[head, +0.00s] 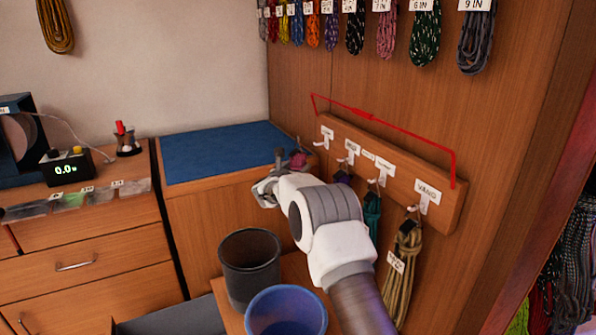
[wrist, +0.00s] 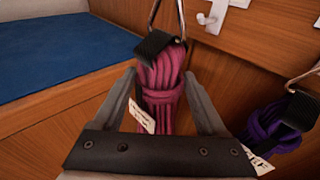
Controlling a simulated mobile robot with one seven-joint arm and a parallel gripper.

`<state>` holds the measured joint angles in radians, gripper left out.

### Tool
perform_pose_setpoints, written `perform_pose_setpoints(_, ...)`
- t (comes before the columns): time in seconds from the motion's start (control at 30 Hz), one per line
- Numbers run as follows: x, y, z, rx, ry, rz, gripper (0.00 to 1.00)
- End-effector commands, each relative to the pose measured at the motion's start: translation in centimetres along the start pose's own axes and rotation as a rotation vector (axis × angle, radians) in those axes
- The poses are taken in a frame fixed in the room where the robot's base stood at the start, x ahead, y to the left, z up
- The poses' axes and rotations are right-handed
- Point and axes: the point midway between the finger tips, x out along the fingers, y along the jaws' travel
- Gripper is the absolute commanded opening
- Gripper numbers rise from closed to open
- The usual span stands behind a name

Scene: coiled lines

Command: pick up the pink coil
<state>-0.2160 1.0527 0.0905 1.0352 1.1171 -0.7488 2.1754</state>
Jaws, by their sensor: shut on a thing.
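The pink coil (wrist: 162,82) has a black strap and a metal ring at its top and a small white tag. In the wrist view it is upright between the two fingers of my gripper (wrist: 165,92), which is shut on it. Its ring shows left of a white hook (wrist: 208,20) and apart from it, though the ring's top is cut off. In the head view my gripper (head: 289,160) is left of the hook board (head: 395,170), and the pink coil (head: 299,159) shows small, partly hidden.
A purple coil (wrist: 272,128) hangs close at the right in the wrist view. A teal coil (head: 372,215) and a tan coil (head: 403,270) hang farther along. A blue mat (head: 220,152) lies clear on the cabinet. A dark bin (head: 249,262) and a blue bin (head: 286,312) stand below.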

Motion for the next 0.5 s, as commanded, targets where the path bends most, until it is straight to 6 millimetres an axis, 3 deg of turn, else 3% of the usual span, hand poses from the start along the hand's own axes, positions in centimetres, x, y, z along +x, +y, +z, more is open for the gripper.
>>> perform_pose_setpoints(0.27, -0.6, 0.0, 4.0, 0.004, -0.006, 0.001, 0.00)
perform_pose_setpoints(0.5, -1.3, 0.0, 8.8, 0.004, -0.007, 0.000, 0.00)
